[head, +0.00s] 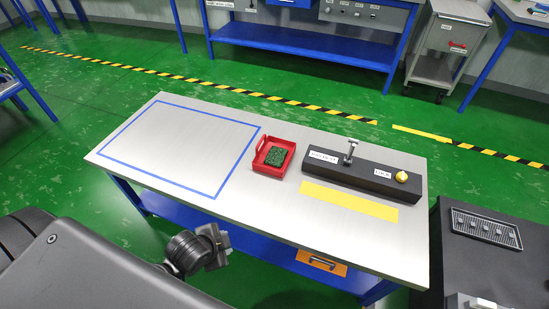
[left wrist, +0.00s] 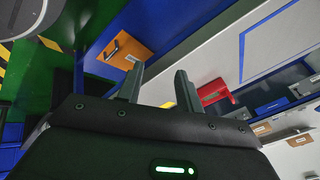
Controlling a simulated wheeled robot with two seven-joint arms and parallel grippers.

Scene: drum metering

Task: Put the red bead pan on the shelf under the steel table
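The red bead pan (head: 288,145) sits on the steel table (head: 330,240), between the blue taped outline and the black block. It holds a dark green mass of beads. The blue shelf (head: 258,243) shows under the table's front edge; the tabletop hides most of it. My left gripper (head: 222,245) is in front of the table's front edge, apart from the pan. In the left wrist view my left gripper (left wrist: 158,82) has its fingers spread with nothing between them. The pan (left wrist: 213,92) shows beyond one finger there. I do not see my right gripper clearly.
A black block (head: 350,172) with a metal post and yellow knob stands right of the pan, behind a yellow strip (head: 348,200). An orange handled panel (head: 321,262) is under the front edge. A black cabinet (head: 475,265) stands right. The blue-taped area (head: 180,145) is bare.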

